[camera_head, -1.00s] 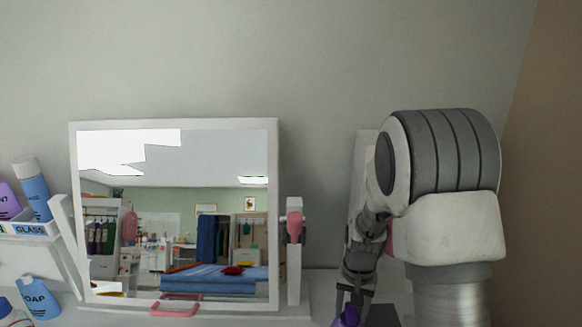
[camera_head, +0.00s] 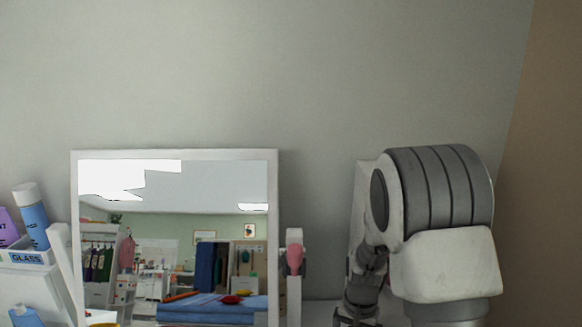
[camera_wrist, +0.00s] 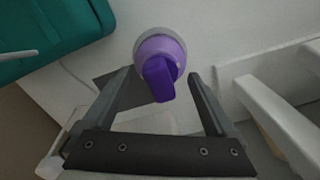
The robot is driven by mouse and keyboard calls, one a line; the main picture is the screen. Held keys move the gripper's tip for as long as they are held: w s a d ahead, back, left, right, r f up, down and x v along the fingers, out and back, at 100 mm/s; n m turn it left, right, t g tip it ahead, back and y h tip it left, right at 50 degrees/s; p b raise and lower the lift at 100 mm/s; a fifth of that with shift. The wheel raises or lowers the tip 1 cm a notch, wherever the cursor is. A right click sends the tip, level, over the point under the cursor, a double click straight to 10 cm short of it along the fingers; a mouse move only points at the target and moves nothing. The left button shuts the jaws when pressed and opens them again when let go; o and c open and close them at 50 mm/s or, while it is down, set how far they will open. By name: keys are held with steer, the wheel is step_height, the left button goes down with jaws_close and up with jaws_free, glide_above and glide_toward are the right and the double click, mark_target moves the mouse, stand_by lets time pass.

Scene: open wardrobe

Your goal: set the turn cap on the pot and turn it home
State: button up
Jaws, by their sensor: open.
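A purple turn cap (camera_wrist: 160,78) with a raised darker grip bar shows in the wrist view, just beyond the fingertips. It sits over a round, pale-rimmed thing (camera_wrist: 150,36) that seems to be the pot; most of that is hidden under the cap, and I cannot tell how far the cap is turned. My gripper (camera_wrist: 160,84) is open, with one finger on each side of the cap's bar and a gap on both sides.
A framed mirror (camera_head: 174,154) stands left of my arm, with a pink knob (camera_head: 294,252) on its post. A bin marked GLASS (camera_head: 30,258) with bottles is at the far left. A teal object (camera_wrist: 50,35) lies upper left in the wrist view; white rails (camera_wrist: 280,120) are at right.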

steer(key=shift+r+p, duration=3.05)
steer(key=shift+r, duration=1)
steer(key=shift+r, duration=0.4)
steer(key=s+r+n+t, duration=0.5)
steer(key=s+r, duration=1.5)
steer(key=r, duration=0.3)
steer(key=shift+s+a+t, duration=0.15)
steer(key=shift+s+t, duration=0.1)
steer(key=shift+t, duration=0.05)
